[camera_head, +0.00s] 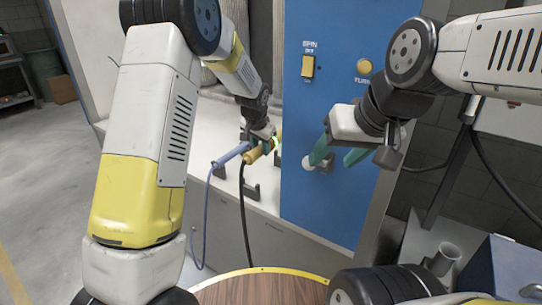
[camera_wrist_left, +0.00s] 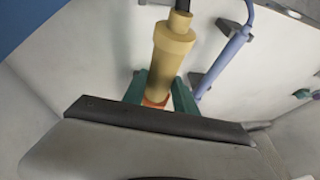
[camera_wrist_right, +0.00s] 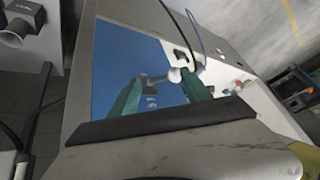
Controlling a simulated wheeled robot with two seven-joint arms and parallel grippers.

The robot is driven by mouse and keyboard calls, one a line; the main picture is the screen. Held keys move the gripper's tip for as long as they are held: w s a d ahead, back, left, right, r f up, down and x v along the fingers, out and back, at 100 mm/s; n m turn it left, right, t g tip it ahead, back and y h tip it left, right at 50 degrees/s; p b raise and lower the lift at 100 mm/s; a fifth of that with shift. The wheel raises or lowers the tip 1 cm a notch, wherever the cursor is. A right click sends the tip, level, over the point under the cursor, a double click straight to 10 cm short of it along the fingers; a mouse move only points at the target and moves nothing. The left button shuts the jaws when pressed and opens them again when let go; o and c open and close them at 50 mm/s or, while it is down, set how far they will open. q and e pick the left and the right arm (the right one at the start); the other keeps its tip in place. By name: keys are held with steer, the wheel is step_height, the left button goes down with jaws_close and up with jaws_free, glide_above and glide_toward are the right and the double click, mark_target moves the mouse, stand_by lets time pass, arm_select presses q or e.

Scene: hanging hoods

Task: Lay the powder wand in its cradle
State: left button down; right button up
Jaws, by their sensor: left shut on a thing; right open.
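A yellow wand (camera_head: 257,152) with a black hose is held over the white hood ledge; it also shows in the left wrist view (camera_wrist_left: 166,60). My left gripper (camera_head: 263,140) is shut on it. A lavender wand (camera_head: 232,154) with a blue hose lies beside it to the left, in dark brackets. A dark forked bracket (camera_head: 250,188) stands on the ledge below the yellow wand. Whether the wand touches this bracket cannot be told. My right gripper (camera_head: 336,156) is open and empty near a white knob (camera_head: 308,163) on the blue panel.
The blue panel (camera_head: 330,205) has a yellow switch (camera_head: 308,67) and a round yellow button (camera_head: 364,66). A wooden round table top (camera_head: 265,287) is in front. Blue and black hoses hang off the ledge front. Grey bare floor lies to the left.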

arm_select(q)
step_height(320, 180, down, 10)
steer(key=shift+r, duration=0.2)
stand_by(0.5)
steer(key=c, duration=1)
jaws_free()
steer(key=shift+o, duration=0.2)
